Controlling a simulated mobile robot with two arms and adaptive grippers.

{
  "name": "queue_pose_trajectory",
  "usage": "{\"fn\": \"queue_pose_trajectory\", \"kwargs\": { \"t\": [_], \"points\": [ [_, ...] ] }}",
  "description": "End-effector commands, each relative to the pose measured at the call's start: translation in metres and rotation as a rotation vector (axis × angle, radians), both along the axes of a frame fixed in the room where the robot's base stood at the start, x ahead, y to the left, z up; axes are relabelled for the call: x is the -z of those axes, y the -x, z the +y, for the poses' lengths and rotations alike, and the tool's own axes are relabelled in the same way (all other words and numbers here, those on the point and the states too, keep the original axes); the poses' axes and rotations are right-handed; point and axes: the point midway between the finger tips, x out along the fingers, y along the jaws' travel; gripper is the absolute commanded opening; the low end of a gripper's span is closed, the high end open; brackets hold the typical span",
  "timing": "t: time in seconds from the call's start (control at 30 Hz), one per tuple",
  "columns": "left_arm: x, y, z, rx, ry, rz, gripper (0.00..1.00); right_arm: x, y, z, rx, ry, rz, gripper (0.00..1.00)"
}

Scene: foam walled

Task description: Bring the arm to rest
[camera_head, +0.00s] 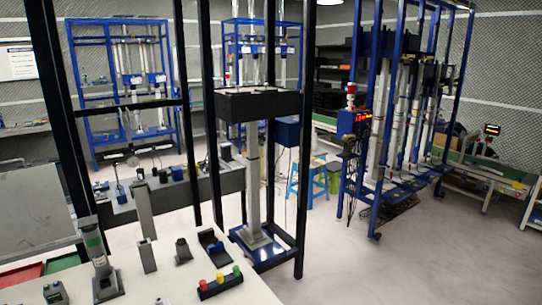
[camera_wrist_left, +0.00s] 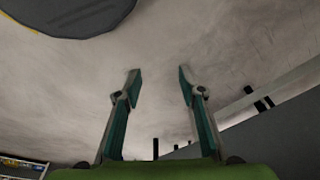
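My left gripper (camera_wrist_left: 158,82) shows in the left wrist view with its two green-grey fingers spread wide apart. It is open and nothing lies between the fingers. Behind it is a pale grey, blurred floor-like surface (camera_wrist_left: 160,40). Neither of my grippers shows in the head view, and my right gripper shows in no view.
A white table (camera_head: 150,285) at the lower left bears several grey fixtures and a block with red, yellow and green knobs (camera_head: 220,283). A black-framed stand with a dark box (camera_head: 257,105) rises behind it. Blue racks (camera_head: 385,100) stand farther back. Pale floor (camera_head: 430,265) at the right is clear.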

Motion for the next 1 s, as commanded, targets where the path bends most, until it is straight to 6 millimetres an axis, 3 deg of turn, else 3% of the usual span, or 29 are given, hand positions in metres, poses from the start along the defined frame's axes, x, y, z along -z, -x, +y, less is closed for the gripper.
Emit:
{"fn": "queue_pose_trajectory", "kwargs": {
  "t": [0.03, 0.2, 0.4, 0.63, 0.93, 1.0],
  "points": [
    [0.021, 0.012, 0.002, 0.002, -0.002, 0.016, 0.37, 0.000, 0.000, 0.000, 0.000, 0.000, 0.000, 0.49],
    [0.077, 0.055, 0.008, 0.010, -0.006, 0.048, 0.37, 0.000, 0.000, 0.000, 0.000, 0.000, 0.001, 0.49],
    [0.124, 0.112, 0.019, 0.017, -0.012, 0.080, 0.37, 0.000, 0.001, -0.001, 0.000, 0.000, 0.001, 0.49],
    [0.147, 0.158, 0.028, 0.023, -0.015, 0.100, 0.37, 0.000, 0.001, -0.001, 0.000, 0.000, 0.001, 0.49],
    [0.150, 0.167, 0.030, 0.025, -0.016, 0.103, 0.37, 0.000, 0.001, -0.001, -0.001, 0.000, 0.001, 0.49],
    [0.150, 0.167, 0.030, 0.025, -0.016, 0.103, 0.28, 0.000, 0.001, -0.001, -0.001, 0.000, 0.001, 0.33]
  ]
}}
